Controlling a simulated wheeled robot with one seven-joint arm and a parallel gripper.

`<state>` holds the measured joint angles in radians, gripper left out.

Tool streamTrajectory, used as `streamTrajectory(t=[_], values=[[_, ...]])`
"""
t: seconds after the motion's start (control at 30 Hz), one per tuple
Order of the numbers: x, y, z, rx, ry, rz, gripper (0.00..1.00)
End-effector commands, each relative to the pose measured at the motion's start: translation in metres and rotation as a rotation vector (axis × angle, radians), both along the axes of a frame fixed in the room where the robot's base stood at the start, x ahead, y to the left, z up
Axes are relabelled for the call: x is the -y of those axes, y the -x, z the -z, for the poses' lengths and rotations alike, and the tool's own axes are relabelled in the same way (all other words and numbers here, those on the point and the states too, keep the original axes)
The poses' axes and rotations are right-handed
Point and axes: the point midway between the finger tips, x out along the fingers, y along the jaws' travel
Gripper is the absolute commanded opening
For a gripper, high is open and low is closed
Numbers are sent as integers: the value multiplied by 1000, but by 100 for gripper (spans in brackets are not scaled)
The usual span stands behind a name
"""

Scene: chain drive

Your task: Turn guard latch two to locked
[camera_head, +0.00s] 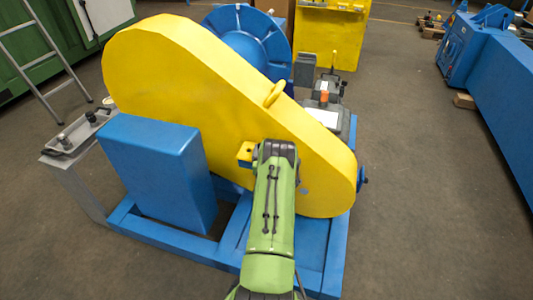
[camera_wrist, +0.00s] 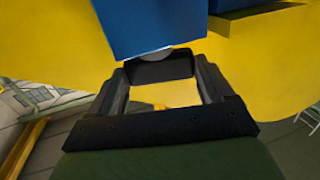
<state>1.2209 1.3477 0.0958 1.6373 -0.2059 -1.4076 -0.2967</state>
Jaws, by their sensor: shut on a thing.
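The yellow chain guard (camera_head: 190,80) stands upright on a blue base frame. My gripper (camera_head: 277,148) is at the guard's near face, low on its right half, with my green arm reaching up to it. A small yellow block (camera_head: 245,153) sticks out just left of my gripper. In the wrist view my dark gripper fingers (camera_wrist: 158,68) are shut on a part at the guard, which I take as guard latch two. Only a thin grey rounded edge (camera_wrist: 172,51) shows by the fingertips. The latch's angle is hidden.
A blue box-shaped housing (camera_head: 150,170) stands close left of my arm. A grey tray (camera_head: 75,137) is at the left. Open floor (camera_head: 425,200) lies to the right.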

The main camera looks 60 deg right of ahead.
Motion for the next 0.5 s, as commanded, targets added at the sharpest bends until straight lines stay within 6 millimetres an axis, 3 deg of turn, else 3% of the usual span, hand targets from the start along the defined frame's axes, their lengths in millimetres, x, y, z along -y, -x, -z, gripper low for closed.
streamTrajectory(t=[0.5], values=[[2,5,0,-7,-8,-332,50]])
